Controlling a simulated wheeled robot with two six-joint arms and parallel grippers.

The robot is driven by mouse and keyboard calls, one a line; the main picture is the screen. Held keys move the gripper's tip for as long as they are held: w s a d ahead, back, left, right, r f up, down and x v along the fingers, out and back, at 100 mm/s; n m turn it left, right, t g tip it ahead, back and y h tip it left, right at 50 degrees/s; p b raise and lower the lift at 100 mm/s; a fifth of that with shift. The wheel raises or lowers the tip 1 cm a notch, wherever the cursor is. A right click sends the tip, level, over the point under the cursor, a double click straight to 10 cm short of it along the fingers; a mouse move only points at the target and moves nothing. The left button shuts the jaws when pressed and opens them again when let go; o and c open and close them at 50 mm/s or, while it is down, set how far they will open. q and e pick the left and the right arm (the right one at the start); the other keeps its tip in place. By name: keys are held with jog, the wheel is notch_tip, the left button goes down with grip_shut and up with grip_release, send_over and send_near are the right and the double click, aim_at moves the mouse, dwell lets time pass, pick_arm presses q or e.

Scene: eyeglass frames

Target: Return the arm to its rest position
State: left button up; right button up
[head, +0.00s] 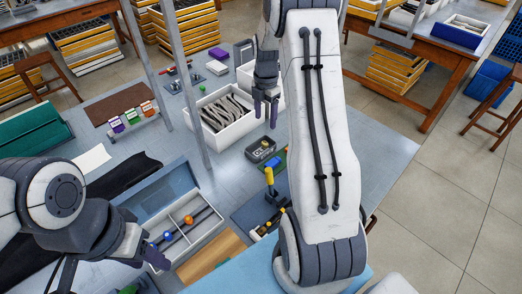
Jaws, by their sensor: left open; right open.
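My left arm comes in from the left edge. Its gripper (158,262) is low, at the left side of a pale box (157,212) with compartments, and its fingers look empty. My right arm rises tall through the middle of the view and bends over at the top. Its gripper (266,110) hangs pointing down by the right side of a white tray (242,129) of dark, curved frame parts (226,110). It is open, and I see nothing between its fingers. I cannot tell how high it is above the tray.
The grey-blue table (383,158) is bare to the right of my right arm. A yellow-handled tool (269,180) and a small dark tray (260,150) stand left of that arm. Colored blocks (131,116) sit at the back left.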

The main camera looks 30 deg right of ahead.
jog(key=shift+r, duration=0.5)
jog(key=s+a+r+m, duration=0.2)
jog(key=s+a+r, duration=0.1)
jog(key=a, duration=0.5)
jog(key=s+a+r+m, duration=0.2)
jog(key=a, duration=0.6)
jog(key=s+a+r+m, duration=0.2)
jog(key=s+a+r, duration=0.1)
jog(key=a, duration=0.5)
jog(key=s+a+m, duration=0.3)
jog(key=s+a, duration=0.1)
jog(key=s, duration=0.5)
jog(key=s+a+r+m+y+p, duration=0.1)
jog(key=s+a+m, duration=0.2)
jog(key=s, duration=0.7)
jog(key=shift+s+a+r+m, duration=0.15)
jog(key=shift+a+r+m, duration=0.2)
jog(key=shift+a, duration=0.7)
jog(key=shift+f, duration=0.1)
